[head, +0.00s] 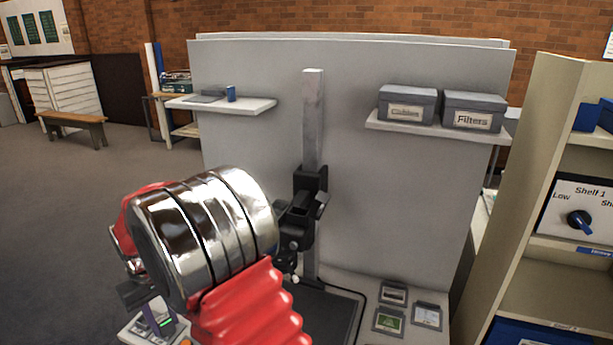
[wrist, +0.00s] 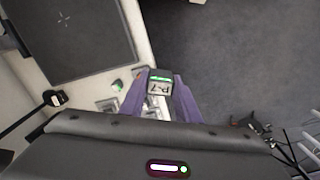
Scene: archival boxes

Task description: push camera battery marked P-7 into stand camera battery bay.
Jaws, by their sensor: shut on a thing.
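My gripper (wrist: 159,92) has purple fingers and is shut on the camera battery marked P-7 (wrist: 160,87), a small dark block with a pale label and a green strip. In the head view my gripper (head: 157,316) is low at the left, partly behind my arm, above a white surface. The stand camera (head: 304,212) is a black body on the grey upright column, right of my arm and higher than my gripper. My arm covers part of its left side. Its battery bay cannot be made out in either view. The battery is apart from the camera.
The dark baseboard (head: 326,312) lies below the camera and shows in the wrist view (wrist: 88,38). A pale tray with slots (head: 138,332) is under my gripper. Small framed cards (head: 388,321) lie at right. Grey boxes (head: 407,104) stand on a wall shelf. Shelving (head: 530,180) bounds the right.

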